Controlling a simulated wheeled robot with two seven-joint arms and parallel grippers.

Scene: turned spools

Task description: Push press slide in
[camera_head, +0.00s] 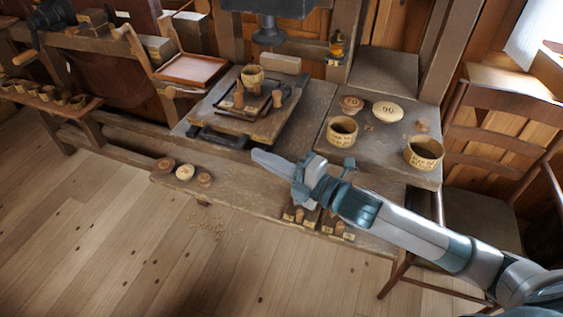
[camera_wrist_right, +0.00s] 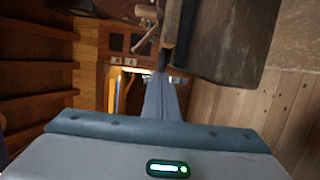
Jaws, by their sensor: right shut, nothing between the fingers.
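The press slide (camera_head: 268,132) is a wooden board sticking out in front of the press (camera_head: 268,32), with a dark handle (camera_head: 218,138) along its front edge. A dark frame (camera_head: 284,100) on it holds a pale cup (camera_head: 252,76) and several wooden pegs. My right gripper (camera_head: 256,157) is shut and empty. Its tip is just in front of the slide's front edge, near the handle's right end; I cannot tell whether it touches. In the right wrist view the shut fingers (camera_wrist_right: 162,98) point away beside a dark wooden slab (camera_wrist_right: 228,42). My left gripper is not in view.
Lettered cups (camera_head: 342,131) and round discs (camera_head: 388,112) stand on the bench right of the slide. Small discs (camera_head: 185,172) lie on the lower shelf. More small pieces sit below my right arm. A chair (camera_head: 485,150) stands at the right. The floor at left is clear.

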